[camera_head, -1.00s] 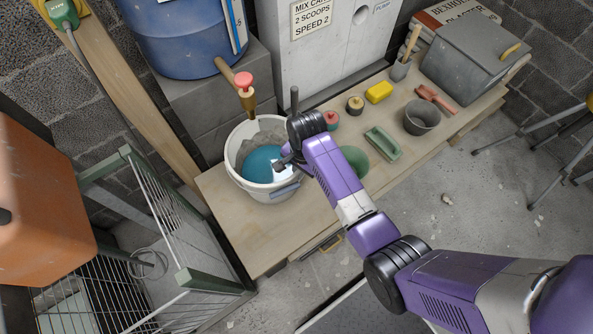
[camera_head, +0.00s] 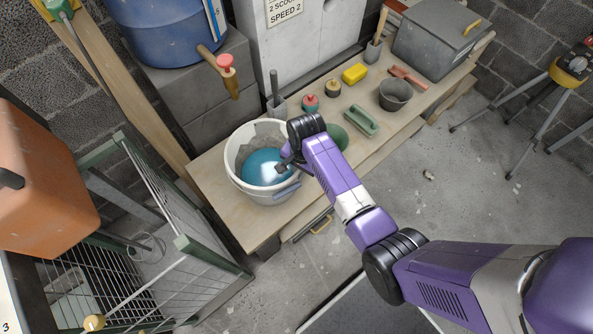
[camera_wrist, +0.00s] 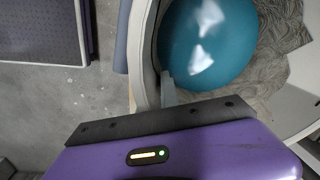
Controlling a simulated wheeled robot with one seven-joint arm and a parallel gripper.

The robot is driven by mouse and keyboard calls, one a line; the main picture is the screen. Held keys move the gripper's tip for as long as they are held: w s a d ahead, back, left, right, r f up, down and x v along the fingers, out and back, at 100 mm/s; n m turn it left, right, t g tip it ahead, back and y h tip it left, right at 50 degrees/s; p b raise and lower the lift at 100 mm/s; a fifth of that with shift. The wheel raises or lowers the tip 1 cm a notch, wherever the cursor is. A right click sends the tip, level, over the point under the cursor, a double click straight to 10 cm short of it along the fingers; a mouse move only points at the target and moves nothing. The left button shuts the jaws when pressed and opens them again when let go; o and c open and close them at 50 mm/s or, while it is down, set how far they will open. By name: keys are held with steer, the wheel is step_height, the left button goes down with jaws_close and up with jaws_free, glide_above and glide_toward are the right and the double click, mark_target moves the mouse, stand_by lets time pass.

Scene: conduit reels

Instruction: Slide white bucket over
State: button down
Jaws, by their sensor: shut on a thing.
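The white bucket (camera_head: 258,191) stands upright near the front edge of the bench, at its left part. My gripper (camera_head: 284,166) reaches in from the right and is shut on the right part of the bucket's rim. In the wrist view a finger of my gripper (camera_wrist: 168,88) shows at the wall of the white bucket (camera_wrist: 145,60). The other finger is hidden.
A tap (camera_head: 228,76) on the blue barrel (camera_head: 165,30) overhangs behind the bucket. A wire cage (camera_head: 175,215) stands left.

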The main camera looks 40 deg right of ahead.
steer(key=shift+s+f, duration=0.1)
steer(key=shift+s, duration=0.3)
steer(key=c, duration=1.5)
jaws_free()
steer(key=shift+w, duration=0.1)
steer(key=shift+s+r+p, duration=0.15)
steer(key=shift+r+p, duration=0.55)
steer(key=shift+r, duration=1.3)
steer(key=shift+s+r+p, duration=0.15)
steer(key=shift+r+p, duration=0.5)
steer(key=shift+r, duration=1.3)
steer(key=shift+d+r, duration=0.1)
